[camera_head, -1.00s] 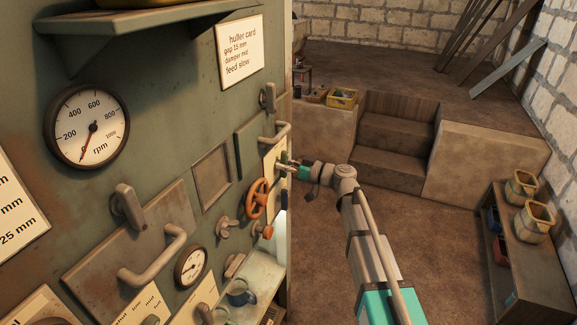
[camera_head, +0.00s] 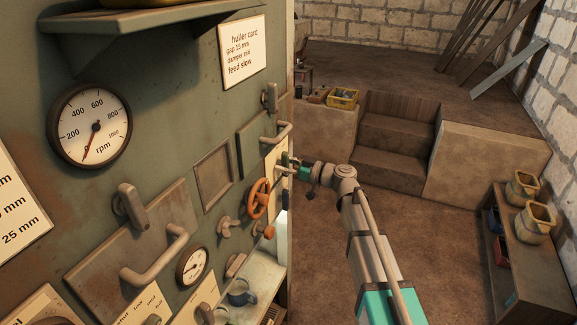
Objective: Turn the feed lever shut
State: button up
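My gripper (camera_head: 287,167) is small in the view, at the right edge of the green machine panel (camera_head: 180,60). It is at or right beside a pale plate (camera_head: 272,172) on that panel. A small dark part shows at the fingers; I cannot tell whether it is the feed lever or part of my gripper. No lever can be made out clearly as the feed lever. Whether the fingers are open or shut on something is too small to tell.
Near my gripper are an orange handwheel (camera_head: 258,198), a grey handle (camera_head: 276,136) and an orange knob (camera_head: 268,232). A huller card (camera_head: 241,52) says "feed slow". Open floor and steps (camera_head: 393,140) lie to the right.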

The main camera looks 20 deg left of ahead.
jog(key=shift+d, duration=0.2)
jog(key=d, duration=1.1)
jog(key=shift+s+d, duration=0.3)
jog(key=shift+s, duration=0.15)
jog(key=s+d+f+m+h, duration=0.7)
jog(key=d+f+h, duration=0.2)
jog(key=d+f, duration=0.4)
jog(key=s+d+f+m+h, duration=0.2)
jog(key=s+d+m+h, duration=0.1)
jog(key=d, duration=0.3)
jog(key=s+d+f+m+h, duration=0.1)
jog(key=s+d+m+h, duration=0.2)
jog(key=d, duration=0.4)
jog(key=s+d+f+m+g+h, duration=0.1)
jog(key=s+d+f+m+h, duration=0.1)
jog(key=d, duration=0.5)
jog(key=shift+s+f+m+h, duration=0.3)
jog(key=shift+s+m+h, duration=0.25)
jog(key=shift+m, duration=0.55)
